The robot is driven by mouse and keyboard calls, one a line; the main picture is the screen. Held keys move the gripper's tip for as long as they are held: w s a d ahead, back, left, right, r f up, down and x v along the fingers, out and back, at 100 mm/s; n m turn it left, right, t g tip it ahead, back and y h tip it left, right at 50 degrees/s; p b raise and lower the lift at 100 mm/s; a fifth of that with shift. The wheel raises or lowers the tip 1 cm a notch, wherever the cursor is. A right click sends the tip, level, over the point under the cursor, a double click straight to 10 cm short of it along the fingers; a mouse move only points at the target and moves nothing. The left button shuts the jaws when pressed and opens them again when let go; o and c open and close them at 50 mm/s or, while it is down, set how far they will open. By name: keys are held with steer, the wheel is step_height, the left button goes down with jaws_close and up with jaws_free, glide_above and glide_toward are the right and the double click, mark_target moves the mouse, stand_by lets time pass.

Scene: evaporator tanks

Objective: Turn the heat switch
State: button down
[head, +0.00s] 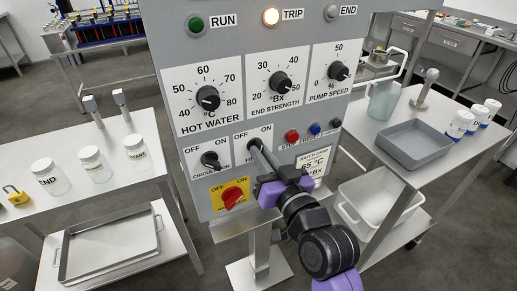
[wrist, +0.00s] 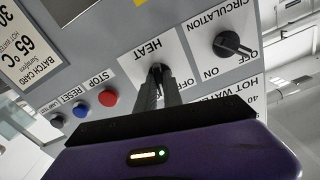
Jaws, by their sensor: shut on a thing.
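The heat switch (wrist: 158,68) is a black rotary knob on a white plate marked HEAT, OFF and ON, on the grey control panel (head: 160,50). My gripper (head: 257,150) reaches the panel from the lower right, its fingers shut on this knob. The wrist view shows the gripper (wrist: 158,84) with one finger on each side of the knob, and only its top shows between them. In the head view the fingers hide most of the knob and part of its label. Its exact angle is hard to tell.
The circulation knob (head: 210,160) is just left, with a red switch on yellow (head: 233,195) below. Red (head: 292,136) and blue (head: 315,129) buttons lie right. Side tables hold jars (head: 95,163) and a grey tray (head: 414,146).

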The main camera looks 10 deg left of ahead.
steer(key=shift+n+b, duration=0.8)
steer(key=shift+n, duration=0.1)
steer(key=shift+f, duration=0.15)
steer(key=shift+n+b, duration=0.95)
steer(key=shift+n, duration=0.15)
